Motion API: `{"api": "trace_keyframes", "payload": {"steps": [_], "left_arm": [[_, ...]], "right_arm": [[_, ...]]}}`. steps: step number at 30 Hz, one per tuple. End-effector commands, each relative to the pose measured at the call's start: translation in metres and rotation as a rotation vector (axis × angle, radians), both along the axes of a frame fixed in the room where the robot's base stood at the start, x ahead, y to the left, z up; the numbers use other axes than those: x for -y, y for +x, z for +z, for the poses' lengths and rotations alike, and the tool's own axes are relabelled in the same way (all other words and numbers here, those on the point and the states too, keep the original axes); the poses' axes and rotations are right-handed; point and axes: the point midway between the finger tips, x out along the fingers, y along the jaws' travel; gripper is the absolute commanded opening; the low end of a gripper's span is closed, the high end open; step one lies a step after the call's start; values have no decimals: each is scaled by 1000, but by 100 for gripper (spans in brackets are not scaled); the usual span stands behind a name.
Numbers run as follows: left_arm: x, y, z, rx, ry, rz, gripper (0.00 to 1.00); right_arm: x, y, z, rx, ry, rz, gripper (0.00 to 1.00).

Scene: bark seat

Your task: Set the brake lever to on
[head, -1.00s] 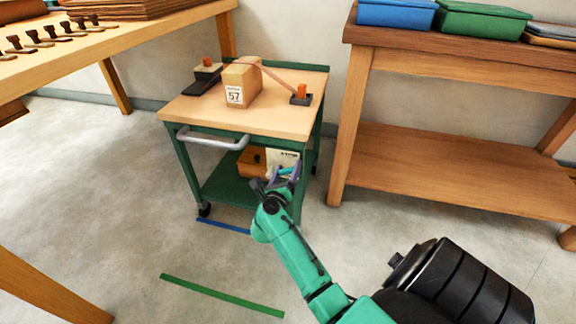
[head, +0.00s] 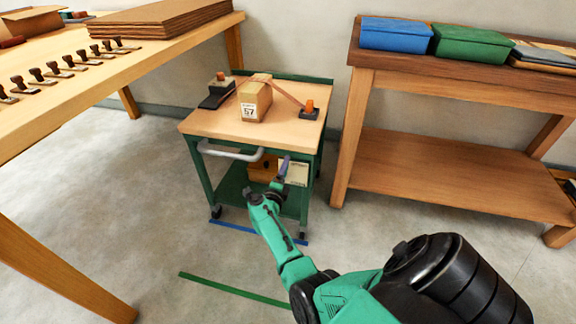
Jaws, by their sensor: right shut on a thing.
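The green cart (head: 196,166) with a wooden top stands in the middle. A white labelled plate (head: 297,173) shows under its top at the right, beside a brown box (head: 263,167). My right gripper (head: 284,166) reaches in front of this plate from below, its purple fingers pointing up. It is shut on the brake lever, which the fingers mostly hide. The lever's exact position cannot be read. My left gripper is not in view.
Blue tape (head: 255,232) and green tape (head: 235,289) mark the floor. Wooden tables stand left and right (head: 455,180).

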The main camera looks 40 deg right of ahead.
Motion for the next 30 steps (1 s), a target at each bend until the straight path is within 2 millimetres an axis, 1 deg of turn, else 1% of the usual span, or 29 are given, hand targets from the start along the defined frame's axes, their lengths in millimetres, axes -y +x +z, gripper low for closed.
{"api": "trace_keyframes", "payload": {"steps": [3, 10, 26, 27, 29, 30], "left_arm": [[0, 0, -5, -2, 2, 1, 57], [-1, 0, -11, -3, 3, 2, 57], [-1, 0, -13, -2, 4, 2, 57], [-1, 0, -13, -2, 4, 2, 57], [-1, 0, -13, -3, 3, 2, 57], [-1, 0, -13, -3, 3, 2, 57]], "right_arm": [[-4, 5, 1, -58, -39, 2, 0], [-7, 10, 1, -132, -91, 3, 0], [-8, 12, 1, -159, -112, 3, 0], [-8, 12, 1, -159, -113, 3, 79], [-8, 12, 1, -159, -112, 3, 100], [-8, 12, 1, -158, -111, 2, 100]]}}
